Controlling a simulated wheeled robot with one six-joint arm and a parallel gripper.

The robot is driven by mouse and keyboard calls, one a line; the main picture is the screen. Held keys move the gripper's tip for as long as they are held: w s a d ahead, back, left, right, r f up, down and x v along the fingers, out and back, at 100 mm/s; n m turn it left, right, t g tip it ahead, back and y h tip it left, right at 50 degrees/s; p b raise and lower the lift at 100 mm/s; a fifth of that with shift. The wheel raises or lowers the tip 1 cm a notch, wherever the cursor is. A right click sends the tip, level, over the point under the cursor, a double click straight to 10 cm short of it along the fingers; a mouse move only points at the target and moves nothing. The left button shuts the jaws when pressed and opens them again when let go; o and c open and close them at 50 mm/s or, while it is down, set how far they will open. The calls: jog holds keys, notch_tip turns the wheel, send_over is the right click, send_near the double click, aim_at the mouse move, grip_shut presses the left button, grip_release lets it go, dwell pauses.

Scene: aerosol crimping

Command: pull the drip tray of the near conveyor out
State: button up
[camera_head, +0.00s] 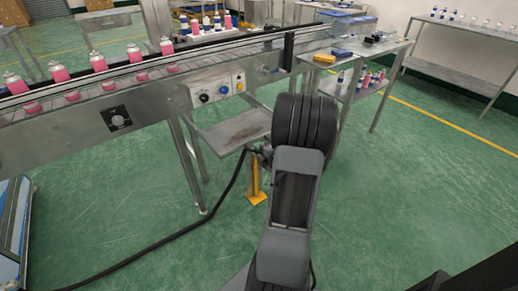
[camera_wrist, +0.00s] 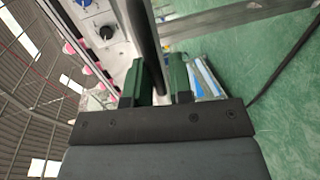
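The near conveyor (camera_head: 150,92) crosses the left of the head view, with pink cans along its belt. Its drip tray (camera_head: 232,133) is a flat grey tray low under the conveyor frame, beside the control panel's underside. My arm hides the tray's right part and my gripper in the head view. In the wrist view, my gripper (camera_wrist: 163,88) shows two green fingers spread apart. A dark bar (camera_wrist: 147,40) runs between them, close to the left finger. I cannot tell whether it is part of the tray or whether the fingers touch it.
The control panel (camera_head: 218,89) with knobs is on the conveyor's side. A steel table (camera_head: 345,60) with bottles on its shelf stands to the right. A yellow post (camera_head: 256,190) and a black cable (camera_head: 165,242) are near my arm. Green floor at right is clear.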

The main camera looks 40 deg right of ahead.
jog(key=shift+o, duration=1.4)
jog(key=shift+w+r, duration=0.1)
jog(key=p+v, duration=0.1)
jog(key=v, duration=1.3)
